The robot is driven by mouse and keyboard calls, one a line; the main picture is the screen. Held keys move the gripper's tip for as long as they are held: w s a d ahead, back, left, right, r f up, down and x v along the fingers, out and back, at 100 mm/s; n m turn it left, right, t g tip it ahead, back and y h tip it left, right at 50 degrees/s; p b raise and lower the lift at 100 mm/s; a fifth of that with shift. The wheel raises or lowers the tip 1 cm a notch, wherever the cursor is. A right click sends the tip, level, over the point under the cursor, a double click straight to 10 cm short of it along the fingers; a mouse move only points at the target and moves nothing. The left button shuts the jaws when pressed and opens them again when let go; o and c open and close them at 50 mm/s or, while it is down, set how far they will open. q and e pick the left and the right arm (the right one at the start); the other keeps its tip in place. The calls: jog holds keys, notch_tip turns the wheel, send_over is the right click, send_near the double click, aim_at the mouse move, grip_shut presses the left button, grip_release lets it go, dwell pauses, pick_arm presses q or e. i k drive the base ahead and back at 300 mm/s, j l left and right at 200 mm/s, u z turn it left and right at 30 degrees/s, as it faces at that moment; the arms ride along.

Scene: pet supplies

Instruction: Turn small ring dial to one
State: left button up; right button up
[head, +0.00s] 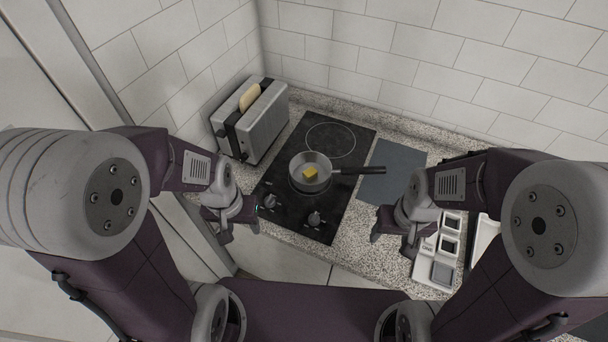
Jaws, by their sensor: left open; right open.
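A black cooktop (277,184) is set in the speckled counter. Two dials are at its front edge: a left dial (270,202) and a right dial (315,219). I cannot tell which one belongs to the small ring, and their settings are too small to read. A ring outline (331,141) shows at the back; a pan (298,163) with a yellow block (311,172) covers most of the front ring. My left gripper (238,226) is open, left of the left dial and apart from it. My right gripper (393,243) is open and empty, right of the right dial.
A toaster (262,124) with a bread slice (249,98) stands left of the cooktop. The pan's handle (358,170) reaches right over a grey mat (400,158). A white compartment holder (424,267) sits at the right. Tiled walls close off the back.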

aim_at(269, 200)
jog(key=k+j+u, duration=0.1)
jog(key=j+u, duration=0.25)
jog(key=k+j+u, duration=0.1)
jog(key=j+u, duration=0.55)
jog(key=k+l, duration=0.05)
